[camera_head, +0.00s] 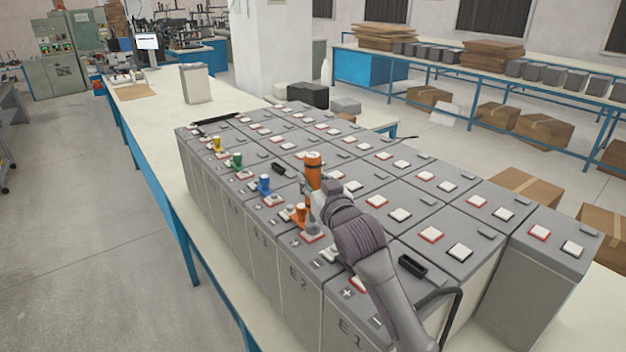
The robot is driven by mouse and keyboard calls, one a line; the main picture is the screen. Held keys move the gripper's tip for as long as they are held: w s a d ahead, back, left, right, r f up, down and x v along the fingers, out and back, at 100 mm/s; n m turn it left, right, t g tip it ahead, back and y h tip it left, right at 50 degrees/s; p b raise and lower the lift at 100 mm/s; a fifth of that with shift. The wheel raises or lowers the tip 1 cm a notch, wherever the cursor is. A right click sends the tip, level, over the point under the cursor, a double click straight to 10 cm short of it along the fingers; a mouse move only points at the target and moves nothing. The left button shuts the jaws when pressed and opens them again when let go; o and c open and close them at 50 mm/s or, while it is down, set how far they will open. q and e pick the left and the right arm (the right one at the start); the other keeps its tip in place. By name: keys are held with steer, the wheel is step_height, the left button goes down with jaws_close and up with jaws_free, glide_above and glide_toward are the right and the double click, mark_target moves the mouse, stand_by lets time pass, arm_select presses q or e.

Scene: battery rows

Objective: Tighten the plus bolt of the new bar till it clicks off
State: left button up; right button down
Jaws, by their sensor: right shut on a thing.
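My left gripper is not in view.
Blue (264,183), green (237,160) and yellow (217,144) caps stand along the left battery row. A dark handle (412,265) lies near my arm. A pale box (195,83) stands on the bench behind.

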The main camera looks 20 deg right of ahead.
mark_target(316, 164)
steer(key=shift+f+p, duration=0.1)
steer(key=shift+p, duration=0.35)
stand_by(0.9)
steer(key=shift+f, duration=0.15)
stand_by(0.5)
steer(key=shift+s+f, duration=0.1)
steer(key=shift+f, duration=0.1)
stand_by(1.0)
steer(key=shift+r+p, duration=0.8)
steer(key=shift+r, duration=2.05)
